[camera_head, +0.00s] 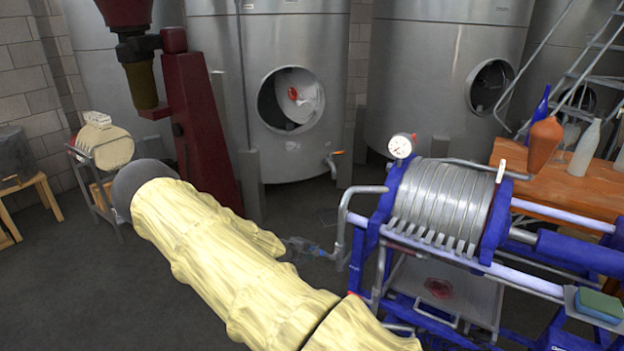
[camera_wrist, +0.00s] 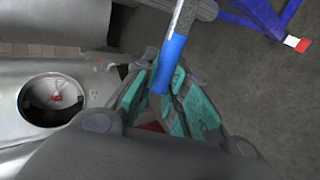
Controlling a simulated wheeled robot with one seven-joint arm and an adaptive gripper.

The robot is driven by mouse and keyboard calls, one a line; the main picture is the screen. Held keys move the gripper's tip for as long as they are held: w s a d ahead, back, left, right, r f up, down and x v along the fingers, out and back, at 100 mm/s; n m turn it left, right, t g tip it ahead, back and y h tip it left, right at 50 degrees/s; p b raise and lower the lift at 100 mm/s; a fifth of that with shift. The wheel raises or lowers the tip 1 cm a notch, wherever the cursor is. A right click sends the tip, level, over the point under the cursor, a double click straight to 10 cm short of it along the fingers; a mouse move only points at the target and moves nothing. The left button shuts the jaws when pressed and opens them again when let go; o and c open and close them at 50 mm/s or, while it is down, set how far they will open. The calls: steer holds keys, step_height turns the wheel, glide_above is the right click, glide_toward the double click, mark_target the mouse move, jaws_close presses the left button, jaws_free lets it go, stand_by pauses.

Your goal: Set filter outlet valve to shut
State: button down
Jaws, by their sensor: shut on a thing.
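The filter (camera_head: 450,205) is a blue-framed press with a pack of grey plates, at the right of the head view. Its grey outlet pipe (camera_head: 345,215) bends down on the left side, towards the valve. In the wrist view the valve lever (camera_wrist: 172,50) has a blue grip and a bare metal upper part. My gripper (camera_wrist: 164,78), with teal pads, is shut around the blue grip. In the head view my gripper (camera_head: 308,247) is small, low beside the pipe, partly behind my pale-covered arm. The valve body is mostly hidden; I cannot tell its setting.
Steel tanks (camera_head: 270,60) with round hatches stand behind. A dark red machine (camera_head: 195,120) stands left of centre. A wooden table (camera_head: 540,180) with bottles and a terracotta jug is at the right. The grey floor at the left front is clear.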

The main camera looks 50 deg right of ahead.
steer(key=c, duration=1.4)
jaws_free()
steer(key=shift+c, duration=0.2)
steer(key=shift+a, duration=0.15)
steer(key=v, duration=1.1)
steer(key=shift+a+r, duration=0.25)
steer(key=shift+a, duration=0.1)
steer(key=s+a+f+g+y, duration=0.1)
steer(key=s+a+f+y, duration=0.3)
steer(key=s+a+f, duration=1.3)
steer(key=s+a+y, duration=0.2)
steer(key=s+a, duration=0.2)
steer(key=a, duration=0.4)
steer(key=s+a+f+m+y, duration=0.1)
steer(key=s+a+y, duration=0.2)
steer(key=a, duration=0.5)
steer(key=s+a+f+y, duration=0.1)
steer(key=s+a+y, duration=0.1)
steer(key=s+a, duration=0.4)
steer(key=shift+a, duration=0.95)
